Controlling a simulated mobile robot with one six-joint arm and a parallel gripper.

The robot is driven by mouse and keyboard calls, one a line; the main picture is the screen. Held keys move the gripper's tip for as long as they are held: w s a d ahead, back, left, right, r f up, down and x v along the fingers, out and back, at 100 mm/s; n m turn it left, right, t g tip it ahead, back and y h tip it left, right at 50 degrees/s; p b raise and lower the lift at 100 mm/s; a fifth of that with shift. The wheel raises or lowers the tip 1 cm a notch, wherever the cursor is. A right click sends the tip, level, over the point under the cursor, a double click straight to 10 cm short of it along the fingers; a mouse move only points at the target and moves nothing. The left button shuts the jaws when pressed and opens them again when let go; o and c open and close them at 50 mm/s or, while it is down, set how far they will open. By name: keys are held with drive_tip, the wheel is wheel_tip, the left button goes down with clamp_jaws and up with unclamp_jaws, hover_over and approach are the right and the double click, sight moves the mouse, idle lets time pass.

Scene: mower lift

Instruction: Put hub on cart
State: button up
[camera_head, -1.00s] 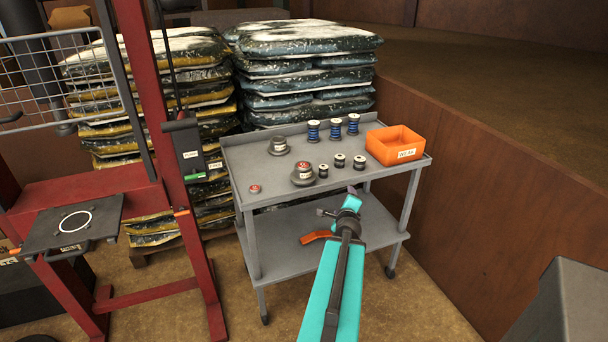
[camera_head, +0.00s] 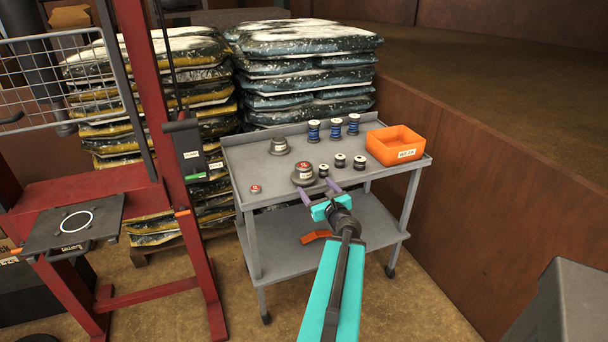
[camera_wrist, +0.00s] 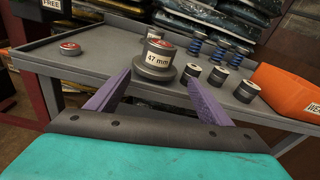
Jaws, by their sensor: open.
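The grey cart (camera_head: 230,152) stands in the middle of the head view with several parts on its top. A dark stepped hub with a red cap (camera_head: 303,174) stands upright near its front edge; in the wrist view this hub (camera_wrist: 157,60) carries a "47 mm" label. A second similar hub (camera_head: 278,145) stands behind it, and shows in part in the wrist view (camera_wrist: 154,34). My gripper (camera_head: 320,196) is open and empty at the cart's front edge. In the wrist view its purple fingers (camera_wrist: 153,91) point toward the labelled hub, which stands beyond their tips, apparently untouched.
Several small dark cylinders (camera_head: 340,160) and blue springs (camera_head: 335,127) stand right of the hubs. An orange bin (camera_head: 394,146) is at the right end. A small red-capped piece (camera_head: 255,189) lies left. A red press frame (camera_head: 160,130) stands left; stacked bags (camera_head: 300,60) stand behind.

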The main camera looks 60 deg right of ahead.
sight(302, 163)
drive_tip(key=r, duration=0.1)
drive_tip(key=r+m+t, duration=0.1)
drive_tip(key=r, duration=0.1)
drive_tip(key=shift+w+a+t, duration=0.25)
drive_tip(key=shift+w+t, duration=0.05)
drive_tip(key=shift+w, duration=0.1)
drive_tip(key=shift+w+d+f+b, duration=0.3)
drive_tip(key=shift+w+b, duration=0.1)
drive_tip(key=shift+b, duration=1.15)
drive_tip(key=b+x, duration=0.2)
drive_tip(key=b, duration=0.6)
drive_tip(key=shift+r, duration=0.1)
drive_tip(key=shift+r+x, duration=0.25)
drive_tip(key=shift+x, duration=2.6)
drive_tip(key=shift+d+p, duration=0.15)
drive_tip(key=shift+p, duration=0.15)
drive_tip(key=shift+x, duration=2.5)
drive_tip(key=shift+s+d+r, duration=0.1)
drive_tip(key=shift+d, duration=0.05)
drive_tip(key=shift+c, duration=0.3)
